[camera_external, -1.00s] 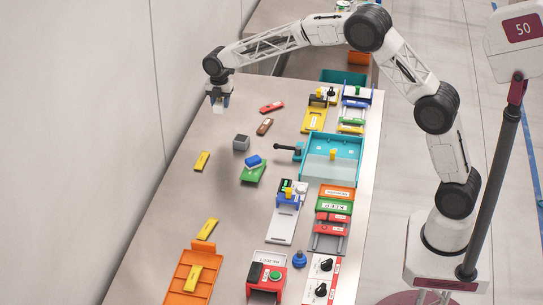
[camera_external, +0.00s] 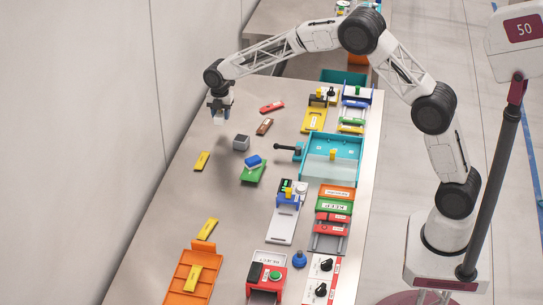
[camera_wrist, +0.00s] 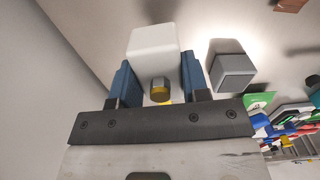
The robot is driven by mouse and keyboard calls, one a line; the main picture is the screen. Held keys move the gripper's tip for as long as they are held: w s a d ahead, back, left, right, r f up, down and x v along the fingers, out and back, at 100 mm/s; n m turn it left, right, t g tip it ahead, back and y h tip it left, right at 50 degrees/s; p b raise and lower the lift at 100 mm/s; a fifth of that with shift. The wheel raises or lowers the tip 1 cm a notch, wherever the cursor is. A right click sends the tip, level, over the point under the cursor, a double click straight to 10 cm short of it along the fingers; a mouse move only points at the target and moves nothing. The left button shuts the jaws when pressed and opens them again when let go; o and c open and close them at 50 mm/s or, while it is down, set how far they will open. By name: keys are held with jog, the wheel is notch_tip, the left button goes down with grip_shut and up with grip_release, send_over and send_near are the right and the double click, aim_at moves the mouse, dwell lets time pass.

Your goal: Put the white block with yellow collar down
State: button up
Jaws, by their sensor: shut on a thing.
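The white block with yellow collar (camera_wrist: 153,41) is between the two blue fingers of my gripper (camera_wrist: 156,75) in the wrist view. A yellow band and a dark round part show at its near end. In the external view my gripper (camera_external: 219,112) is at the far left part of the table, with the white block (camera_external: 219,121) showing just below the fingers. The gripper is shut on the block. Whether the block touches the table is hard to tell.
A grey cube (camera_external: 241,142) stands close by, also in the wrist view (camera_wrist: 232,70). A red piece (camera_external: 272,107), a brown piece (camera_external: 265,127) and a yellow piece (camera_external: 202,161) lie around. A green piece with a blue top (camera_external: 253,171) is nearer. Bare table (camera_external: 225,200) lies between.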

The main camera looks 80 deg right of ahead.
aim_at(222, 131)
jog(key=shift+f, duration=2.3)
jog(key=shift+f, duration=0.2)
jog(key=o, duration=1)
jog(key=shift+c, duration=0.2)
jog(key=shift+r, duration=0.1)
notch_tip(222, 131, up, 12)
jog(key=shift+r, duration=0.1)
